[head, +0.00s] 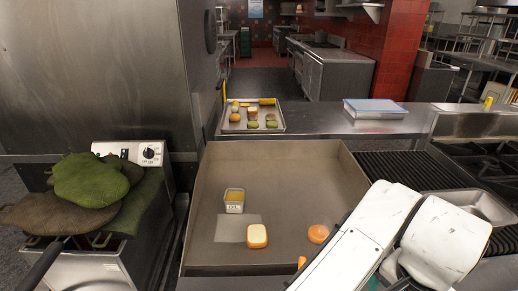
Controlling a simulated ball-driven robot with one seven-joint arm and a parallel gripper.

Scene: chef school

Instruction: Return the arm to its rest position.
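My white arm (365,235) fills the lower right, folded over the front right part of a large steel griddle tray (225,170). Its end runs out of the bottom of the head view, so my gripper does not show, nor whether it holds anything. The arm hides the tray's right front corner and part of the stove behind it.
In the tray are an oil container (234,201), a yellowish block (257,236) and an orange round item (319,233). A food tray (278,126) and a lidded box (375,108) stand behind. A grate (410,170) is right.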

